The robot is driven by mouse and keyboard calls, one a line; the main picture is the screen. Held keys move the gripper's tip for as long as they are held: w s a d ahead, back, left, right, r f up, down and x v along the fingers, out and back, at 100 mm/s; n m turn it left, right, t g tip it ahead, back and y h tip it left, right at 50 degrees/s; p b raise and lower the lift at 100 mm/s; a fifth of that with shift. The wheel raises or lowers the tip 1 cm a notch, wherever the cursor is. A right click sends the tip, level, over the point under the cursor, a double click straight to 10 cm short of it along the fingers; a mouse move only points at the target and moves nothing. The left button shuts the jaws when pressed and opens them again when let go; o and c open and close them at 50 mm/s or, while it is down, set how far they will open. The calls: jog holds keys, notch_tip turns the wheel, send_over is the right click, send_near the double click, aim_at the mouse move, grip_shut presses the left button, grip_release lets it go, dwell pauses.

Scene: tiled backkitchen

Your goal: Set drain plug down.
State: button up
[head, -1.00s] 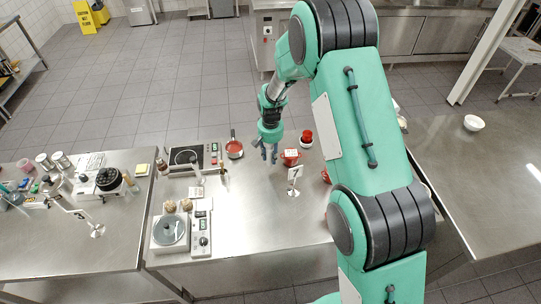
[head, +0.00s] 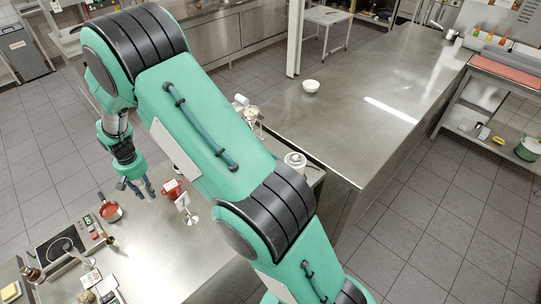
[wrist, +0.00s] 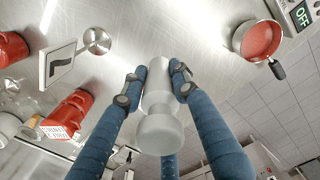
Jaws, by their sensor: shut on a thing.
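My gripper (wrist: 158,78) is shut on the drain plug (wrist: 160,135), a pale grey-white stepped round piece held between dark-tipped blue fingers in the wrist view. In the head view my gripper (head: 140,189) is over the steel counter (head: 150,235), between a red pan and a red pot. The plug cannot be made out there. The wrist view shows bare steel (wrist: 165,25) beyond the fingertips. I cannot tell the exact gap between plug and counter.
A numbered sign (wrist: 60,65) stands close by on a round base. A hotplate (head: 58,248) is at the lower left. A long steel table (head: 350,110) holds a white bowl (head: 311,86).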

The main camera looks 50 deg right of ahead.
aim_at(141, 182)
notch_tip(141, 182, up, 5)
jog(key=shift+r, duration=0.2)
jog(key=d+m, duration=0.5)
jog(key=d, duration=2.5)
jog(key=s+d+m, duration=0.2)
jog(key=s+d, duration=0.2)
jog(key=d, duration=0.6)
jog(key=s+d+m, duration=0.1)
jog(key=s+d, duration=0.3)
jog(key=d, duration=0.6)
jog(key=s+d+m, duration=0.2)
jog(key=s+d, duration=0.2)
jog(key=d, duration=0.7)
jog(key=f, duration=0.3)
jog(key=a+f, duration=0.1)
jog(key=f, duration=0.1)
jog(key=shift+f, duration=0.1)
notch_tip(141, 182, down, 6)
